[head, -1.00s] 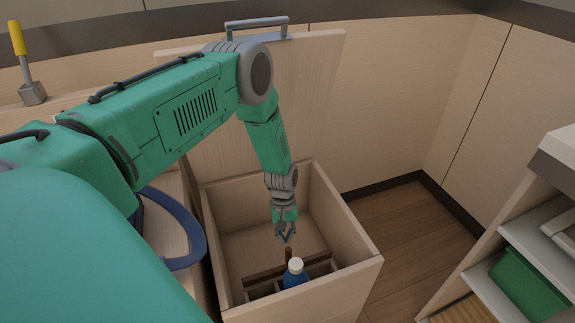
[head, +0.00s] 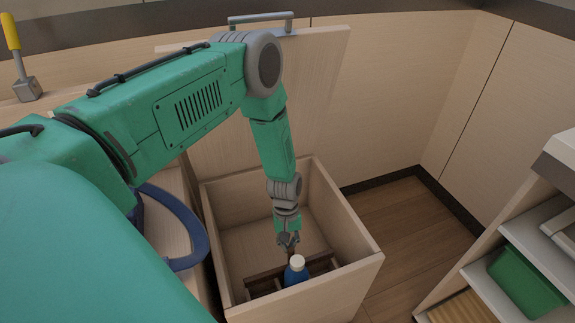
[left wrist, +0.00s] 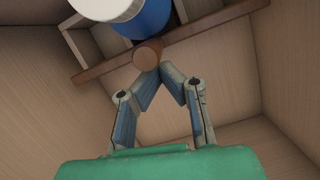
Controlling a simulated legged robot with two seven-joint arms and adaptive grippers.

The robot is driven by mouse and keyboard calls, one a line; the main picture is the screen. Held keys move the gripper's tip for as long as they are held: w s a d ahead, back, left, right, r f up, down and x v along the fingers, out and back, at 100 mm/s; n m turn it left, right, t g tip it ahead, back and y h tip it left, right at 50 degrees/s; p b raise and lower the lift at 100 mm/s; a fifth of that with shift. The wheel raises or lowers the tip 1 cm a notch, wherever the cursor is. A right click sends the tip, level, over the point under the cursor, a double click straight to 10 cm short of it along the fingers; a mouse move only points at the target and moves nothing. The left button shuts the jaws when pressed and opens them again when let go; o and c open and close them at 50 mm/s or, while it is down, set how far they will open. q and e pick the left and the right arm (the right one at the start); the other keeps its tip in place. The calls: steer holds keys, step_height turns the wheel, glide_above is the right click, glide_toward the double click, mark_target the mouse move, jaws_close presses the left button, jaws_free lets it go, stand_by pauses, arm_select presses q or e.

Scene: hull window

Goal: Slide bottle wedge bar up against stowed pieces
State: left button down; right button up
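The wedge bar (left wrist: 200,24) is a dark brown strip lying across the inside of the open wooden box, with a round upright peg (left wrist: 147,54) on it. A blue bottle (head: 295,274) with a white cap stands just beyond the bar; it also shows at the top of the left wrist view (left wrist: 152,18). My left gripper (head: 289,244) points down into the box. In the left wrist view its fingertips (left wrist: 162,70) come together right beside the peg, with nothing seen between them; contact is unclear. The peg is mostly hidden in the head view. My right gripper is not seen.
The box (head: 362,262) has high walls around my left gripper, and its lid (head: 320,90) stands open behind. Wooden dividers lie by the bottle. A blue curved handle (head: 188,230) is left of the box. A shelf with a green bin (head: 525,282) stands right.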

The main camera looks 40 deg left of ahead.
arm_select(q)
steer(key=v, duration=1.1)
steer(key=shift+r, duration=0.45)
